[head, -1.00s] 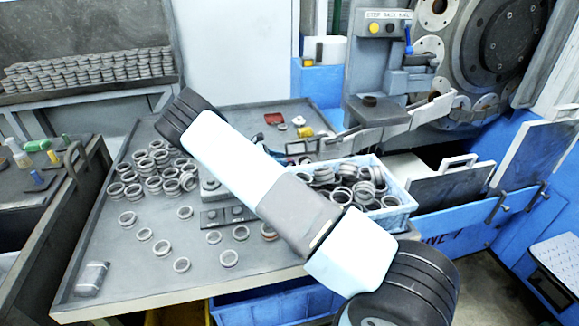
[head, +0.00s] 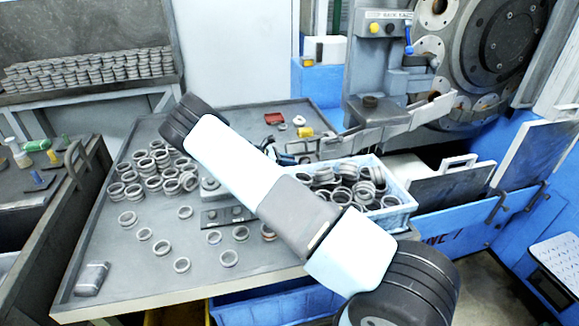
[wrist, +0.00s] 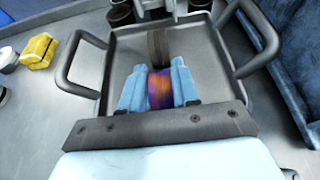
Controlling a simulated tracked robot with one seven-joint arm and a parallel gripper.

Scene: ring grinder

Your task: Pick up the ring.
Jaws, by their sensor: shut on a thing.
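In the wrist view my gripper (wrist: 159,82) shows as two pale blue fingers shut on the ring (wrist: 160,90). Only a purple and orange patch of the ring shows between the fingers, so its round outline cannot be made out. The fingers and ring are over a grey tray (wrist: 118,62) with a dark handle on each side. I cannot tell whether the ring touches the tray. In the head view my gripper and the held ring are hidden behind my arm.
Many loose grey rings (head: 160,172) lie on the table (head: 120,262) left of my arm. A blue crate of rings (head: 398,217) stands to the right. The grinder (head: 490,50) is at the back right. In the wrist view a yellow object (wrist: 39,51) lies left of the tray.

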